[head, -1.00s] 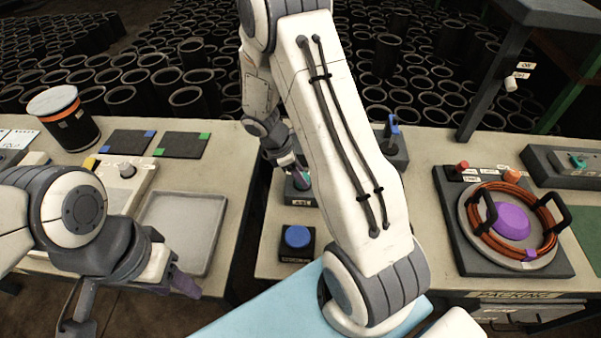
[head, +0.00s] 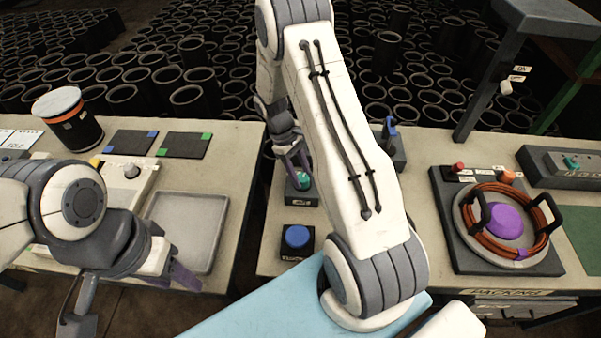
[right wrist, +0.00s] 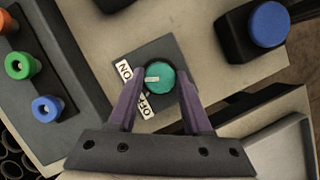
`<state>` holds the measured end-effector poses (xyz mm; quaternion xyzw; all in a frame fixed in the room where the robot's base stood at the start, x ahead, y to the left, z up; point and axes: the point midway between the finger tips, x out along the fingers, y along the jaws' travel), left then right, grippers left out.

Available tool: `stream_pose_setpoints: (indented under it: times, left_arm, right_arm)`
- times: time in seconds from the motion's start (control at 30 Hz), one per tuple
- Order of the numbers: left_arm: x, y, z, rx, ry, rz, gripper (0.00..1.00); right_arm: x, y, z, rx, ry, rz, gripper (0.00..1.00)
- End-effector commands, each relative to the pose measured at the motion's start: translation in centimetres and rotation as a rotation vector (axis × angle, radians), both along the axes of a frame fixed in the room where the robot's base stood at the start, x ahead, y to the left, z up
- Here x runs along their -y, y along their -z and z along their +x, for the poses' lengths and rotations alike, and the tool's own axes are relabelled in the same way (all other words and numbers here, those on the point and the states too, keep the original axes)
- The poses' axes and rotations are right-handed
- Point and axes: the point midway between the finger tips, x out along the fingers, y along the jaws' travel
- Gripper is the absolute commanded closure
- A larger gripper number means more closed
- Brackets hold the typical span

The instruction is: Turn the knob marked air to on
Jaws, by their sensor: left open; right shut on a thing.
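A round teal knob (head: 304,181) sits on a small dark box (head: 303,198) with a white label on its front. The right wrist view shows the knob (right wrist: 160,80) close up, with a pale pointer bar aimed left, nearer the ON label (right wrist: 124,70) than the OFF label (right wrist: 145,106). My right gripper (right wrist: 163,88) has its purple fingers on either side of the knob, shut on it; it shows from behind in the head view (head: 301,170). My left gripper (head: 186,277) is open and empty at the front of the left bench, near the grey tray.
A blue button (head: 297,237) on a dark box stands in front of the knob. The grey tray (head: 187,232) lies at left. An orange coil (head: 478,238) with a purple centre lies at right.

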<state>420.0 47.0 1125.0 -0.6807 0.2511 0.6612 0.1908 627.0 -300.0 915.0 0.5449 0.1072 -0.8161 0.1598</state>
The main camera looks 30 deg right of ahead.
Motion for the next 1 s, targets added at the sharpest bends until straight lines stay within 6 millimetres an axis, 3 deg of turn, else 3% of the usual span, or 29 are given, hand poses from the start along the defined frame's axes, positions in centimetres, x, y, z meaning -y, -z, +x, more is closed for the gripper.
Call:
stream_pose_setpoints:
  times: [0.3,0.83,0.87,0.9,1.0]
  left_arm:
    - [0.00,-0.18,0.00,0.000,0.000,0.000,0.50]
    - [0.00,-0.19,0.00,0.000,0.000,0.000,0.50]
    - [0.00,-0.19,0.00,0.000,0.000,0.000,0.50]
    - [0.00,-0.19,0.00,0.000,0.000,0.000,0.50]
    - [0.00,-0.18,0.00,0.000,0.000,0.000,0.50]
  right_arm:
    - [0.10,-0.10,0.13,0.002,0.113,-0.001,1.00]
    - [0.10,-0.09,0.12,0.002,0.135,-0.001,1.00]
    - [0.10,-0.08,0.11,0.002,0.135,-0.001,0.39]
    - [0.10,-0.08,0.11,0.002,0.135,-0.001,0.24]
    - [0.09,-0.07,0.09,0.002,0.134,-0.001,0.21]
